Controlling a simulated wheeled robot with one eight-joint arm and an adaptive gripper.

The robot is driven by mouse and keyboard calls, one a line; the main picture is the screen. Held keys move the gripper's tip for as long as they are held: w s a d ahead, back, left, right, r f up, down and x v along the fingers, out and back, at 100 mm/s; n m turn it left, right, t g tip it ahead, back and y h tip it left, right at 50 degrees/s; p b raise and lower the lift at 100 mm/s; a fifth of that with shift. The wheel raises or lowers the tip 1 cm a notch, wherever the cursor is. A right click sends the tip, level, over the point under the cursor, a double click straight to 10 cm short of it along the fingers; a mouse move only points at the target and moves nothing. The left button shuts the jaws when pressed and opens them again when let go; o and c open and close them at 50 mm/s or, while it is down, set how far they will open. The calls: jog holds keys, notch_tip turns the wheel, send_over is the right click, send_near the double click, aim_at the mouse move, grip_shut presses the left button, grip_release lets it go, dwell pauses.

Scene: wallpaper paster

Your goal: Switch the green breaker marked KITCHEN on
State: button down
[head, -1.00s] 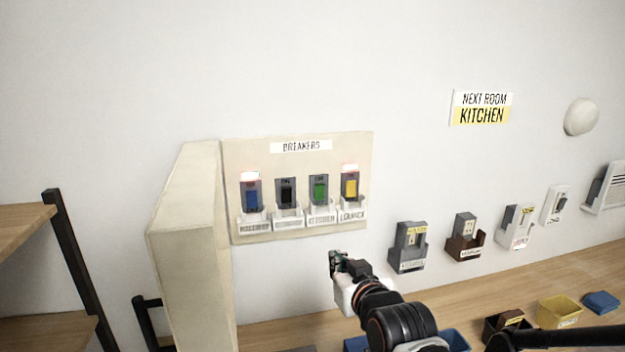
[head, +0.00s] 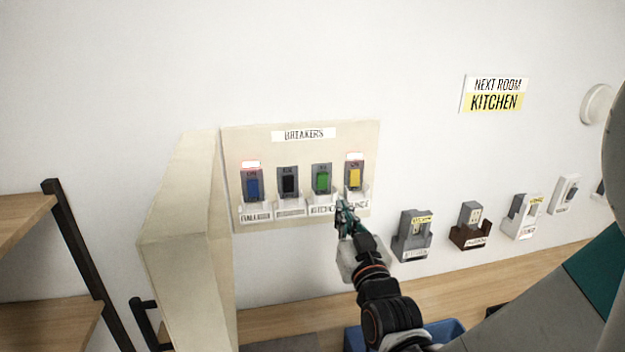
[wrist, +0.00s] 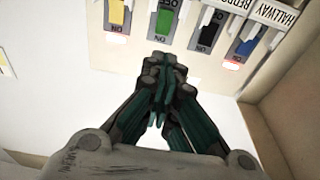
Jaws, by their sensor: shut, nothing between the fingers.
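The green breaker (head: 322,180) is third from the left on the cream breaker panel (head: 300,151), above its KITCHEN label (head: 322,209). No red light glows above it. It also shows in the wrist view (wrist: 165,22), where the picture is turned over. My gripper (head: 343,210) is shut and empty. In the head view its tip is just below and right of the green breaker, overlapping the panel's lower edge. In the wrist view the closed fingertips (wrist: 163,68) point towards the green breaker, with a gap in the picture between them.
The blue breaker (head: 252,186) and yellow breaker (head: 354,177) have red lights lit above them; the black breaker (head: 289,183) has none. The panel's open door (head: 182,210) juts out at left. Switch holders, including a grey one (head: 413,236), line the wall at right.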

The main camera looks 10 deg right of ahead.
jog(key=b, duration=0.1)
send_near(322, 181)
jog(key=w+r, duration=0.3)
jog(key=w, duration=0.2)
jog(key=shift+w+d+r, duration=0.15)
jog(key=shift+w+r, duration=0.2)
jog(key=shift+w, duration=0.35)
